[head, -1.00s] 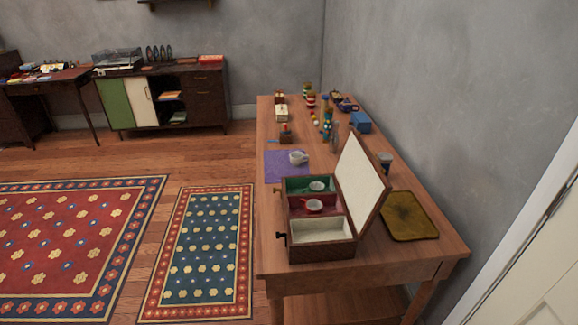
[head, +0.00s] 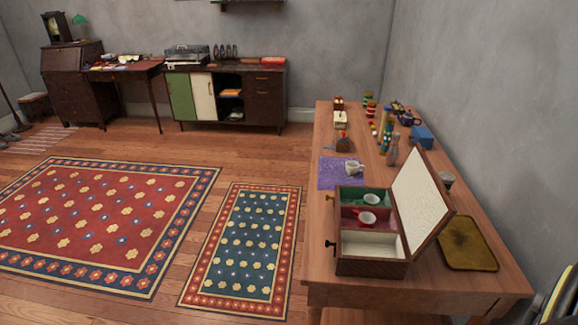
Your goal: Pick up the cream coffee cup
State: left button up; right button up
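A cream cup (head: 352,167) stands on a purple mat (head: 330,175) on the long wooden table, just behind the open box. A pale cup (head: 371,200) sits in the green compartment of the wooden box (head: 372,268). The front cream-lined compartment looks empty. The box lid (head: 422,200) stands open and leans to the right. Neither of my grippers shows in the head view.
The wooden table (head: 318,255) runs along the right wall. A dark yellow tray (head: 466,243) lies right of the box. Small figures, a blue box (head: 421,136) and other items crowd its far end. Rugs (head: 240,255) cover the floor on the left. A cabinet (head: 225,95) stands behind.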

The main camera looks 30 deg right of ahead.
aim_at(355, 169)
jog(key=u, duration=0.1)
jog(key=i, duration=2.5)
jog(key=z, duration=2.55)
